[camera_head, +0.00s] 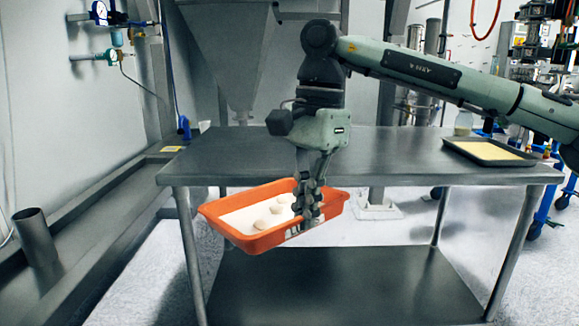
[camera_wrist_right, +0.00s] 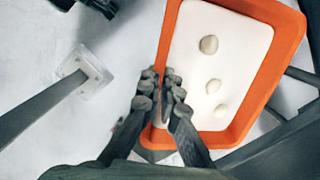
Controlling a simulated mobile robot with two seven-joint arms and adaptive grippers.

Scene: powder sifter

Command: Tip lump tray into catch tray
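The lump tray is an orange tray (camera_head: 232,233) with a white inside and several pale round lumps (camera_head: 277,208). It hangs in the air in front of the table, its left end nearer to me. My right gripper (camera_head: 306,212) is shut on its rim on the front right side, fingers pointing down. My left gripper is out of view.
The steel table (camera_head: 390,155) is mostly bare, with a lower shelf (camera_head: 350,285) below. A grey hopper (camera_head: 228,50) hangs behind it. A small white cup (camera_head: 204,126) and a blue item (camera_head: 185,127) stand at the back left. A metal pipe (camera_head: 35,237) stands at far left.

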